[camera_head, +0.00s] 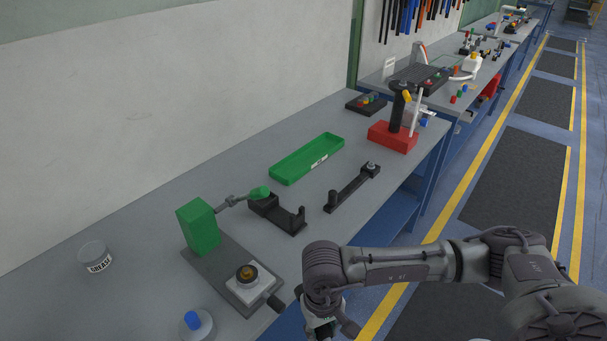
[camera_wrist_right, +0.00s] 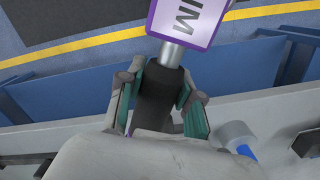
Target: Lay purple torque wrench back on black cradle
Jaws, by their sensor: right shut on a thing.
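My right gripper (camera_wrist_right: 157,100) is shut around the black handle (camera_wrist_right: 156,98) of a torque wrench. In the head view my right gripper (camera_head: 325,326) is low, at the front bench edge; the wrench is hidden there. Two black holders stand on the bench: a short bracket with upright ends (camera_head: 280,213) and a longer bar with end posts (camera_head: 352,188). I cannot tell which is the cradle. My left gripper is not in view.

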